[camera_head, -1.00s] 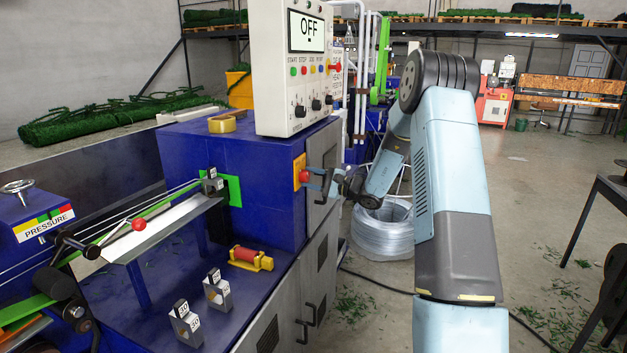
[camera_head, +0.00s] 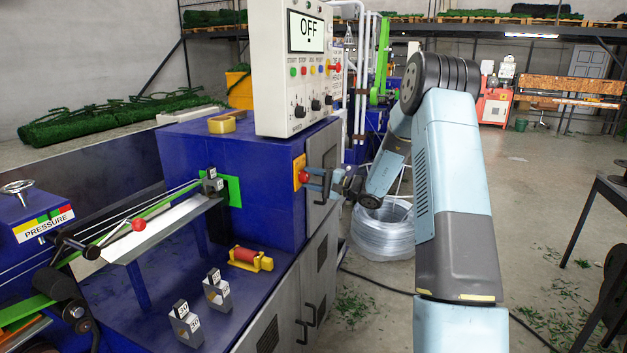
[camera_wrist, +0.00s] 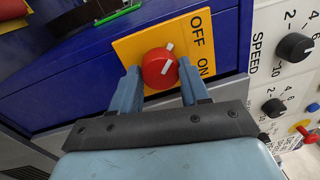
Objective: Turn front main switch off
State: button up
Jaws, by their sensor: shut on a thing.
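The front main switch is a red round knob (camera_wrist: 160,68) on a yellow plate (camera_wrist: 127,47) lettered OFF and ON. In the head view the knob (camera_head: 304,176) sits on the end face of the blue machine cabinet. My gripper (camera_wrist: 159,80) has its two blue fingers on opposite sides of the knob and is shut on it; it also shows in the head view (camera_head: 309,178). A white mark shows on the knob's face, and another white mark shows at its upper edge. The exact setting is hard to read.
A white control panel (camera_head: 284,75) with a display reading OFF stands on the cabinet above the switch. A cabinet handle (camera_head: 323,185) is close to my gripper. A coil of wire (camera_head: 383,230) stands on the floor behind my arm.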

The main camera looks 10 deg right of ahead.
jog(key=shift+s+a+f, duration=0.15)
jog(key=shift+a+f, duration=0.05)
jog(key=shift+a, duration=0.1)
jog(key=o, duration=0.8)
jog(key=shift+o, duration=1.3)
jog(key=shift+d+r, duration=0.1)
jog(key=shift+d, duration=0.05)
jog(key=shift+d, duration=0.1)
jog(key=v, duration=1.3)
jog(key=shift+d, duration=0.2)
jog(key=shift+s, duration=0.1)
